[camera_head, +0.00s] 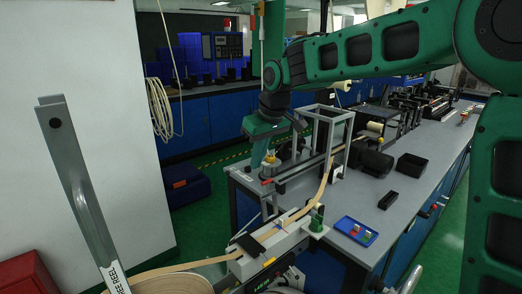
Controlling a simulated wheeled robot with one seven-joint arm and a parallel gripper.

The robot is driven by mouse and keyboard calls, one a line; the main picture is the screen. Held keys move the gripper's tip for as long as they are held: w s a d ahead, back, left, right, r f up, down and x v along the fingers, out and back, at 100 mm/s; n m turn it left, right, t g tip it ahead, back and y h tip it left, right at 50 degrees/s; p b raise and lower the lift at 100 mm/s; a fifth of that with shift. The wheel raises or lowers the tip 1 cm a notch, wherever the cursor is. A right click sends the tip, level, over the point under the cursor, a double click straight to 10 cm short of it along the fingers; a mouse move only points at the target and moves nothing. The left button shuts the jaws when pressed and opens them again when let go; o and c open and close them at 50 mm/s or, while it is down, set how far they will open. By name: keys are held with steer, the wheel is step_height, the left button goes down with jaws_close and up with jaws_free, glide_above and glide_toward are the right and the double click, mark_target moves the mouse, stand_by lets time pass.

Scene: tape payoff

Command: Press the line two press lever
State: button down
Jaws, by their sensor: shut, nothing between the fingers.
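My gripper (258,160) is shut and empty. It points down over the near left corner of the grey bench, at the end of my green arm. Just below and beside it is a long grey bar (300,169) with a red tip (266,182); it looks like a press lever, but I cannot read any line label on it. The bar runs back toward a grey frame (333,118) on the bench. A small yellow part (270,160) is right beside the fingertips. I cannot tell whether my gripper touches the bar or the yellow part.
A tan tape (292,220) runs from a reel (180,283) at lower left over a white machine (262,250) to the bench (400,205). A grey upright bar (78,180) stands at left. A blue tray (355,231) and black bins (411,166) lie on the bench.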

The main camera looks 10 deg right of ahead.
steer(key=shift+s+d+f, duration=0.45)
steer(key=shift+s+f, duration=0.15)
steer(key=shift+f, duration=0.15)
steer(key=shift+s+d+f, duration=0.4)
steer(key=shift+s+f, duration=0.2)
steer(key=shift+f, duration=0.15)
steer(key=shift+s, duration=0.1)
